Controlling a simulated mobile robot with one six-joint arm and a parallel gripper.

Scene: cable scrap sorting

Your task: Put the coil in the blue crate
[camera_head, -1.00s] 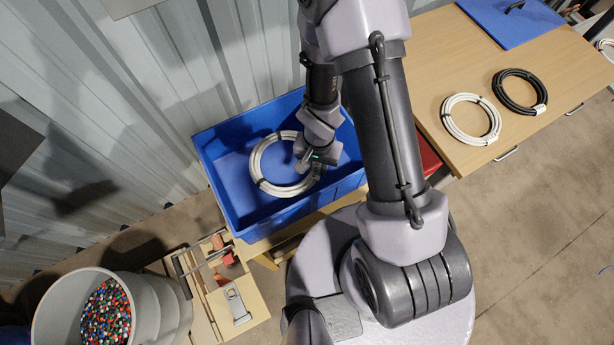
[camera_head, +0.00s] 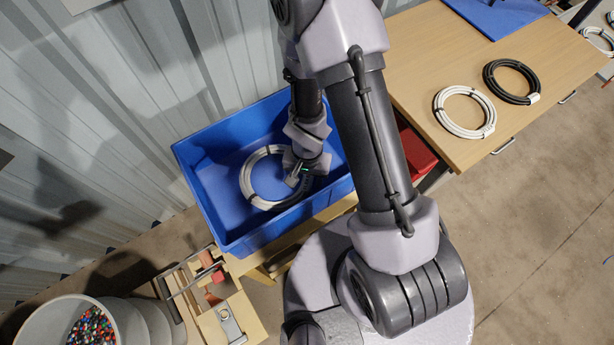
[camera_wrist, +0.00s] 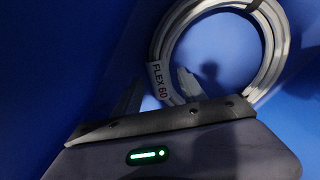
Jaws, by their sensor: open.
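The coil (camera_head: 249,180) is a light grey-white ring of cable with dark ties. It is inside the blue crate (camera_head: 200,185), toward the middle. My gripper (camera_head: 293,182) reaches down into the crate at the coil's right side. The coil (camera_wrist: 262,50) extends away above the fingers over blue crate surface. I cannot tell whether the fingers touch it.
A wooden table (camera_head: 435,65) at the right holds another white coil (camera_head: 465,112), a black coil (camera_head: 511,82) and a blue panel (camera_head: 497,12). A red container (camera_head: 415,150) sits beside the crate. A grey bin of coloured granules (camera_head: 90,328) stands lower left. A corrugated wall (camera_head: 90,100) is behind.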

